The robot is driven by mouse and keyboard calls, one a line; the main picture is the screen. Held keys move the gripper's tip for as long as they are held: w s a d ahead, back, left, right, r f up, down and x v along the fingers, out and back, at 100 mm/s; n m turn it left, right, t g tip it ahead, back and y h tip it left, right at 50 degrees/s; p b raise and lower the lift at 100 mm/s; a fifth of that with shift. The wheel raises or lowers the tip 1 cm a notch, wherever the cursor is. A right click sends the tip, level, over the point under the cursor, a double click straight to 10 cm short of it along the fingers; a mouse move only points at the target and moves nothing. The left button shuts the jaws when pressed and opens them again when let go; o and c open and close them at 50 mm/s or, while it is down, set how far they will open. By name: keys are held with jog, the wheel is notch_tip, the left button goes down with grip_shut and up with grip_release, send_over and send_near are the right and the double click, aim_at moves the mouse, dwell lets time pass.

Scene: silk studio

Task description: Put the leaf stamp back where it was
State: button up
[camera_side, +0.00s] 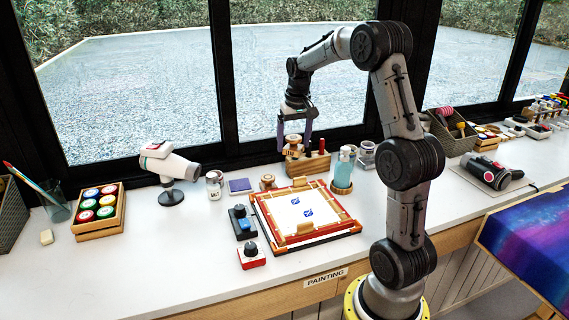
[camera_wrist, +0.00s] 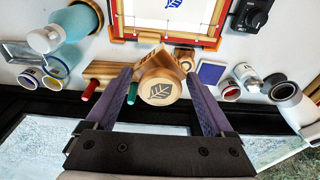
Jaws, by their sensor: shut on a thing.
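The leaf stamp (camera_wrist: 160,88) is a wooden stamp with a dark leaf mark on its round knob, which faces the wrist camera. My gripper (camera_wrist: 160,78) is shut on it, one purple finger on each side. In the side view my gripper (camera_side: 295,143) points down at the wooden stamp rack (camera_side: 306,165), with the stamp (camera_side: 293,141) between its fingers at the rack's left part. I cannot tell whether the stamp touches the rack. The rack also shows in the wrist view (camera_wrist: 105,69). The white sheet with two blue leaf prints (camera_side: 300,207) lies in the wooden frame.
Red and green handles (camera_side: 322,146) stand in the rack's right part. A blue bottle (camera_side: 344,167) stands close to its right. Another wooden stamp (camera_side: 267,182) and a blue pad (camera_side: 240,186) lie to the left. A hair dryer (camera_side: 170,165) stands farther left.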

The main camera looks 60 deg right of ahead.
jog(key=shift+w+d+f, duration=0.7)
jog(key=shift+w+f, duration=0.15)
jog(key=shift+f, duration=0.75)
jog(key=shift+w+d+f, duration=0.75)
jog(key=shift+w+f, duration=0.05)
jog(key=shift+f, duration=0.85)
jog(key=shift+w+d+f, duration=0.7)
jog(key=shift+w+f, duration=0.15)
jog(key=shift+f, duration=0.75)
jog(key=shift+f, duration=0.4)
jog(key=shift+f, duration=0.25)
jog(key=o, duration=0.8)
